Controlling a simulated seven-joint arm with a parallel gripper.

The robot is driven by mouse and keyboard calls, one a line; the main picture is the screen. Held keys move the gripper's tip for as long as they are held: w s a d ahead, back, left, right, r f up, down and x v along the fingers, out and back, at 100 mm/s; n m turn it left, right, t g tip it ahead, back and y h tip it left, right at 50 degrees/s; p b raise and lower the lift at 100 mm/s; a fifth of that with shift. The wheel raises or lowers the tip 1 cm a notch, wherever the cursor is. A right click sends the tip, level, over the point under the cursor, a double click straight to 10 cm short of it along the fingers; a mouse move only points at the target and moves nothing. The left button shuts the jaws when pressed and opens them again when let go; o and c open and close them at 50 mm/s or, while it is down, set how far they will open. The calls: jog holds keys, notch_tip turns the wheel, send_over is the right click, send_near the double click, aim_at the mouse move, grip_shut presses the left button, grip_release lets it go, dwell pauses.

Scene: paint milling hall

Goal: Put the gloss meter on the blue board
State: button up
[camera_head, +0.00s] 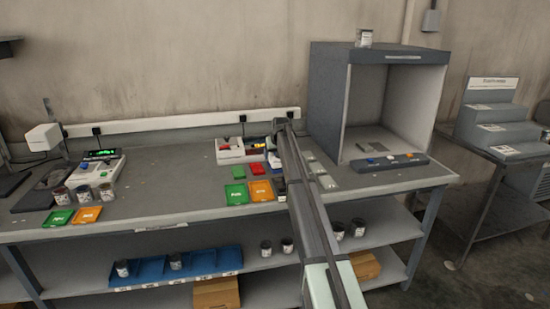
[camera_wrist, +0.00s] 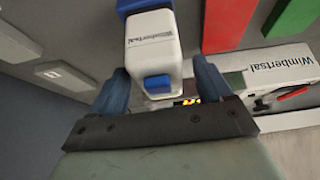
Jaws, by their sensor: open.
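The gloss meter appears to be the white device marked "Wimbertsal" with a blue button (camera_wrist: 153,38) in the wrist view. In the head view a small white and blue shape (camera_head: 274,160) shows beside my arm, which hides the rest.
A red board (camera_wrist: 230,22) and a green board (camera_wrist: 292,16) lie to the right in the wrist view. A white instrument with a red lever (camera_head: 230,150) stands on the bench, near green and orange boards (camera_head: 261,191). A grey booth (camera_head: 328,90) stands right of my arm.

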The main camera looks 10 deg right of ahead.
jog(key=v, duration=1)
jog(key=shift+r, duration=0.15)
